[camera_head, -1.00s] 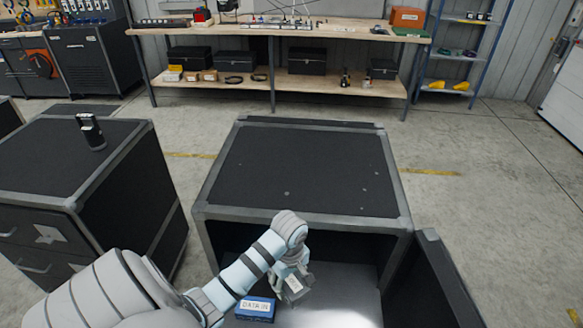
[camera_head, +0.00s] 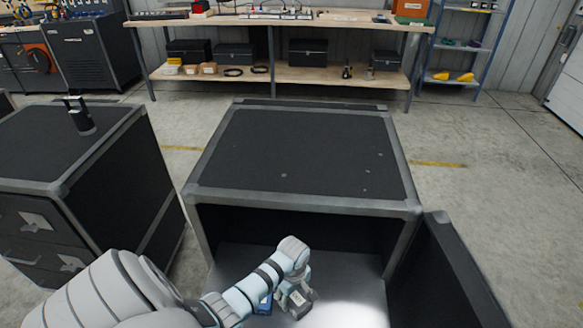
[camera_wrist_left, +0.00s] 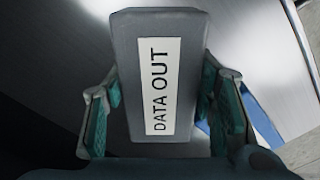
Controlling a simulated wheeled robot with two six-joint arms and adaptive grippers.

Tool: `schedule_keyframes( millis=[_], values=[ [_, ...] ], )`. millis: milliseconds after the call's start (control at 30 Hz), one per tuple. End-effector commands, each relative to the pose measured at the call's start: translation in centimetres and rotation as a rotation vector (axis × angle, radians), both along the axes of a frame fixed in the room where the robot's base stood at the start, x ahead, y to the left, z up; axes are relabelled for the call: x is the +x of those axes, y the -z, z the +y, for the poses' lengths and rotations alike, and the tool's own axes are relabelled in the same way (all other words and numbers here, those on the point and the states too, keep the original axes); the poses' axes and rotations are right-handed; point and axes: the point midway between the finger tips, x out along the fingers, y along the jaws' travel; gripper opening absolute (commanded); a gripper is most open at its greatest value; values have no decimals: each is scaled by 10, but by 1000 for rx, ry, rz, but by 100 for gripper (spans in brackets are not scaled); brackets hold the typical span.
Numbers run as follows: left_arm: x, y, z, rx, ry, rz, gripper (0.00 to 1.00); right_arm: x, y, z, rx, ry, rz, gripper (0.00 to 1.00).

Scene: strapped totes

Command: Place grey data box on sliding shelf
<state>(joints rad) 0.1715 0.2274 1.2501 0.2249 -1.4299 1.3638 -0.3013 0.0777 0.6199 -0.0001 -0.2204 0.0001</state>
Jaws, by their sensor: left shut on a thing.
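The grey data box (camera_wrist_left: 195,80), labelled DATA OUT, is between the green-padded fingers of my left gripper (camera_wrist_left: 160,112) in the left wrist view. In the head view the left gripper (camera_head: 292,294) is shut on the same grey box (camera_head: 301,306), in front of the open tote. It is over the bright metal sliding shelf (camera_head: 349,302); whether the box touches the shelf I cannot tell. A blue data box (camera_head: 264,304) shows in part behind my left arm. My right gripper is not in view.
The black tote (camera_head: 300,150) has a dark opening, with its door (camera_head: 450,270) swung open on the right. Another black tote (camera_head: 60,150) stands on the left with a small black handled object (camera_head: 80,117) on top. A workbench (camera_head: 300,18) runs along the back.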

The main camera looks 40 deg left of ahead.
Motion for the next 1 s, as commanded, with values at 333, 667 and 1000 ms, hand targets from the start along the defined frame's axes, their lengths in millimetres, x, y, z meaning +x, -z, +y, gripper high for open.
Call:
schedule_keyframes(
  millis=[333,667,1000],
  values=[
    [1,9,0,0,1,-1,0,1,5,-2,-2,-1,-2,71],
    [0,10,0,-1,1,-1,71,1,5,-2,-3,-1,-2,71],
    [1,-23,0,-1,2,-4,71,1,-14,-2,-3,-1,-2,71]
  ],
)
